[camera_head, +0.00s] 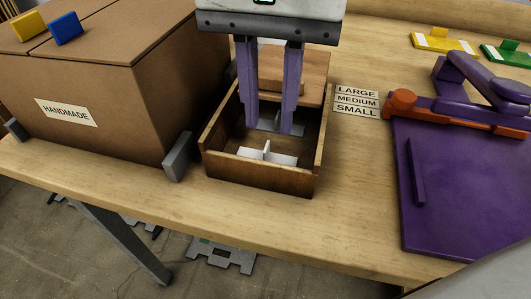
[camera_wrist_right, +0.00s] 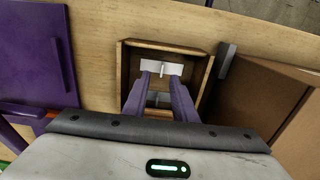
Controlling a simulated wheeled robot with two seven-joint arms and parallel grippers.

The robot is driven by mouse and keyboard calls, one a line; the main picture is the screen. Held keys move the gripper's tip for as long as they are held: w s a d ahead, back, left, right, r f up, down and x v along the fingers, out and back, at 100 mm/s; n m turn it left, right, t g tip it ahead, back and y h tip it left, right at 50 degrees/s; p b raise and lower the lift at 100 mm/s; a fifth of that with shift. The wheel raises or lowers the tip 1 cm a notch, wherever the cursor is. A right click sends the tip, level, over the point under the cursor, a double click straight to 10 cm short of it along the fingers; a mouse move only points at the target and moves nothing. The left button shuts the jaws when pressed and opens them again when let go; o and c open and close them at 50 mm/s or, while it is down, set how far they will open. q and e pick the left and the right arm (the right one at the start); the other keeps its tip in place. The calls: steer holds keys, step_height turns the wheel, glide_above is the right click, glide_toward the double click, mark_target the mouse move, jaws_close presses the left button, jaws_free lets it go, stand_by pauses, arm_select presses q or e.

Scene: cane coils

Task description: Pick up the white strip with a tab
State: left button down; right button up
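A white strip with an upright tab (camera_head: 280,159) lies flat near the front wall of an open wooden box (camera_head: 258,177). It also shows in the right wrist view (camera_wrist_right: 150,67), just beyond my fingertips. A second, greyer strip (camera_head: 299,129) lies farther back in the box, with its upright part between my fingers; it shows in the right wrist view too (camera_wrist_right: 158,101). My right gripper (camera_head: 269,128) points down into the box with its two purple fingers apart, behind the white strip. I cannot tell whether the fingers touch the grey strip. My left gripper is not in view.
A large cardboard box (camera_head: 95,80) stands left, with yellow and blue tabbed pieces on top. A grey block (camera_head: 177,157) stands between it and the wooden box. A LARGE/MEDIUM/SMALL label (camera_head: 357,101) and a purple board device (camera_head: 460,190) are right. Yellow and green strips lie behind.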

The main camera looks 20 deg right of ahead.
mark_target(266, 146)
step_height(266, 146, down, 5)
steer(key=shift+a+b, duration=0.1)
steer(key=shift+b, duration=0.4)
steer(key=shift+w, duration=0.1)
jaws_close()
